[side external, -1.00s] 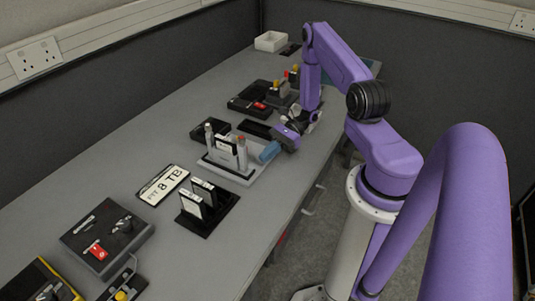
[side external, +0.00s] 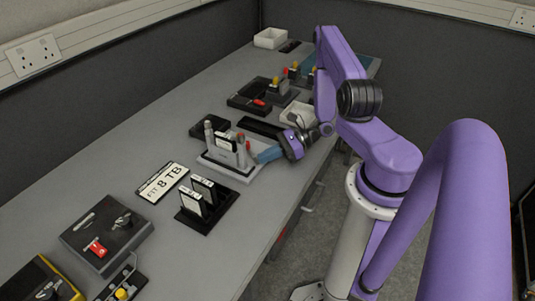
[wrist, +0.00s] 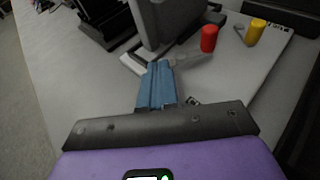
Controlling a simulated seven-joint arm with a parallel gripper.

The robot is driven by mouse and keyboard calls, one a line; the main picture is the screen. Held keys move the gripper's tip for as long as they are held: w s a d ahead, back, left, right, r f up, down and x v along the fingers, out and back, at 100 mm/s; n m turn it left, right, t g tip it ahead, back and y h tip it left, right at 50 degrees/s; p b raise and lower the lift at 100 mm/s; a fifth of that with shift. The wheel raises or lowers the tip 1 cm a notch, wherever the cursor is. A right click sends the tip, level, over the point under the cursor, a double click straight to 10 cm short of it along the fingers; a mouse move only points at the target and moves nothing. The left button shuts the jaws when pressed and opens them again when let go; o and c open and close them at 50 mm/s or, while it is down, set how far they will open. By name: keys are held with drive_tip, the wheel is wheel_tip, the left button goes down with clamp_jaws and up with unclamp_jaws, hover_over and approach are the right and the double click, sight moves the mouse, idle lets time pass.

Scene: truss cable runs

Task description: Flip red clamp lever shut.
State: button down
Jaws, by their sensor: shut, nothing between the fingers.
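A red lever (side external: 97,249) lies on a dark box (side external: 75,228) at the near left in the side view. Another red handle (side external: 259,102) lies on a black tray (side external: 240,98) farther back. I cannot tell from their shape which is the clamp lever, or how far either is turned. My gripper (side external: 264,156), with blue fingers, is beside the right edge of a light grey tray (side external: 229,172), well away from both levers. In the wrist view, its fingers (wrist: 158,72) are together and empty, near a grey upright holder (wrist: 158,22).
The grey tray holds upright cards and posts; a red-topped post (wrist: 209,38) and a yellow-topped post (wrist: 255,32) show in the wrist view. A black card stand (side external: 207,205) and a number plate (side external: 162,182) lie between my gripper and the dark box.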

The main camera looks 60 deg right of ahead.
sight(262, 170)
drive_tip(key=shift+a+m+t+h, duration=0.4)
drive_tip(key=shift+m+t+h, duration=0.25)
drive_tip(key=shift+m+h, duration=0.3)
drive_tip(key=shift+a+m+t+h, duration=0.35)
drive_tip(key=shift+m+t+h, duration=0.25)
drive_tip(key=shift+m+h, duration=0.3)
drive_tip(key=shift+a+m+t+h, duration=0.4)
drive_tip(key=shift+m+t+h, duration=0.25)
drive_tip(key=shift+m+h, duration=0.25)
drive_tip(key=shift+a+m+t+h, duration=0.25)
drive_tip(key=shift+m+t+h, duration=0.15)
drive_tip(key=shift+m+h, duration=0.8)
drive_tip(key=shift+w+a+m+h, duration=0.1)
drive_tip(key=shift+m+h, duration=0.25)
drive_tip(key=shift+h, duration=0.5)
